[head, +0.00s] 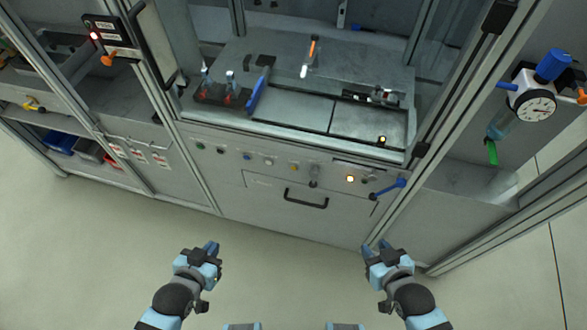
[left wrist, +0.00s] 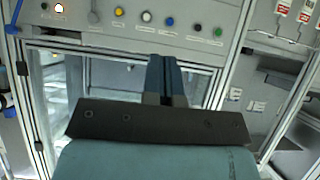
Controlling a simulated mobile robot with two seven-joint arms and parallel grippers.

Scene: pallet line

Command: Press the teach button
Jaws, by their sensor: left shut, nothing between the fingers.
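A row of buttons runs along the front panel of the cabinet in the head view: green (head: 200,145), dark (head: 221,150), blue (head: 247,155), white (head: 268,160), yellow (head: 294,167) and a lit one (head: 350,178). Their labels are too small to read, so I cannot tell which is the teach button. The left wrist view shows the yellow (left wrist: 119,12), white (left wrist: 146,16), blue (left wrist: 170,21) and green (left wrist: 218,32) buttons. My left gripper (head: 211,247) is shut, empty and apart from the panel. My right gripper (head: 376,247) is open and empty, below the panel's right part.
A drawer handle (head: 306,199) and a blue lever (head: 388,189) stick out of the cabinet front. A pressure gauge (head: 536,108) hangs at the right. The floor before the cabinet is clear.

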